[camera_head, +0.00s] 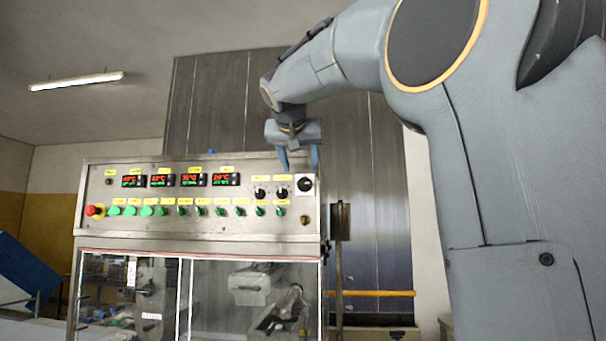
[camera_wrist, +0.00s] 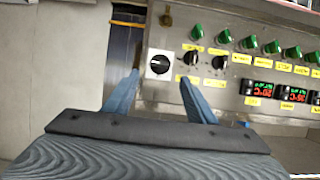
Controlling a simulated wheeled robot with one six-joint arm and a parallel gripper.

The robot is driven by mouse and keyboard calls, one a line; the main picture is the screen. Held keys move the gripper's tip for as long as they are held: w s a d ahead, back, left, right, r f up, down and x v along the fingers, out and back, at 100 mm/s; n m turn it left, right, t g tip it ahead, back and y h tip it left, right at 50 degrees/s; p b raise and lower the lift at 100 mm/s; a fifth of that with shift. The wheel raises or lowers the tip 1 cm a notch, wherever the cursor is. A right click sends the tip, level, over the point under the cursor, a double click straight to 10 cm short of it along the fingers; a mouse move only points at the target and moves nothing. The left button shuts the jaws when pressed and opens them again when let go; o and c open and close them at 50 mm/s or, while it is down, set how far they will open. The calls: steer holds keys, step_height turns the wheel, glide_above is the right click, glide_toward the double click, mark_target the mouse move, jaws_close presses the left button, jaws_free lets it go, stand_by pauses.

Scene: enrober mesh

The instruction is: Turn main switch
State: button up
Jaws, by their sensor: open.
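The main switch looks to be the black rotary knob on a white square plate (camera_head: 305,185) at the right end of the control panel. It also shows in the wrist view (camera_wrist: 159,64), near the panel's edge. My gripper (camera_head: 299,166) is open, with two blue fingers pointing down near the switch in the head view. In the wrist view, the gripper's fingertips (camera_wrist: 159,77) lie on either side of the switch in the picture, with nothing between them. I cannot tell how far the fingers are from the panel face; no contact shows.
The steel control panel (camera_head: 160,230) carries two smaller black knobs (camera_head: 271,193) left of the switch, several green knobs, red and green displays (camera_head: 195,180) and a red emergency button (camera_head: 94,211). A vertical post (camera_head: 340,230) stands just right of the panel. Clear windows lie below.

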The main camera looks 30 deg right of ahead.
mark_target(304, 181)
steer(key=p+x, duration=0.2)
steer(key=x, duration=0.4)
steer(key=shift+w+d+f, duration=0.1)
steer(key=shift+w+f, duration=0.05)
steer(key=shift+w, duration=0.05)
steer(key=c, duration=1.1)
